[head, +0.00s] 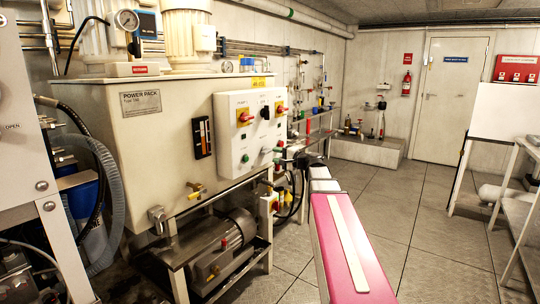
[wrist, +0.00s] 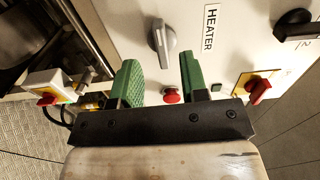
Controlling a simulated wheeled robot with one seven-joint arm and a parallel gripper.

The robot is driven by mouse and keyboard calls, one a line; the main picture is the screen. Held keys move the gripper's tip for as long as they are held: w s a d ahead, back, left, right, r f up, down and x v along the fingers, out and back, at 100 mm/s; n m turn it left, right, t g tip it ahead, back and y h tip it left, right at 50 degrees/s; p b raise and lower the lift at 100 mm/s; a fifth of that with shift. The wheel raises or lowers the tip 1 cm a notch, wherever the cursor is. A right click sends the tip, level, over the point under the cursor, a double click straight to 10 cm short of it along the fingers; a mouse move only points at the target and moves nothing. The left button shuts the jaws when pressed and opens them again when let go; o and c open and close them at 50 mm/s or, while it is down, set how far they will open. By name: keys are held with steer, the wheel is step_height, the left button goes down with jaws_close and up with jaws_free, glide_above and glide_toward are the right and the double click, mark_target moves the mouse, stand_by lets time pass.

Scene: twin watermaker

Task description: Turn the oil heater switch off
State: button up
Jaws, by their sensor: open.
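A grey rotary knob (wrist: 163,42) sits on a pale panel beside a label reading HEATER (wrist: 210,27) in the wrist view. The knob's bar runs nearly up and down in that picture, tilted slightly. My gripper (wrist: 160,60) has two green fingers spread apart with nothing between them. In the picture its fingertips lie just below the knob, one to each side; I cannot tell the gap in depth, and no contact shows. In the head view, the white control box (head: 236,152) is on the power pack's side, and my arm reaches towards its right side.
A red button (wrist: 172,96) shows between the fingers. A red-on-yellow switch (wrist: 258,90) and a black switch (wrist: 294,25) are at right. Another red-on-yellow switch box (wrist: 50,97) is at left. The power pack tank (head: 150,130) stands left of my arm; open floor (head: 400,210) lies right.

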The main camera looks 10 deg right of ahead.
steer(key=shift+v, duration=2.7)
steer(key=s+a+f+n+g+h, duration=0.2)
steer(key=s+a+f+g, duration=0.2)
steer(key=f, duration=0.7)
steer(key=s+a+f+n+g+h, duration=0.25)
steer(key=s+a+f, duration=0.2)
steer(key=f, duration=0.55)
steer(key=s+d+f+n+g+h, duration=0.1)
steer(key=s+f+n+g+h, duration=0.3)
steer(key=s+f, duration=1.1)
steer(key=f+g+h, duration=0.1)
steer(key=g+h, duration=0.1)
steer(key=h, duration=0.2)
steer(key=shift+s+d, duration=0.25)
steer(key=shift+d, duration=0.15)
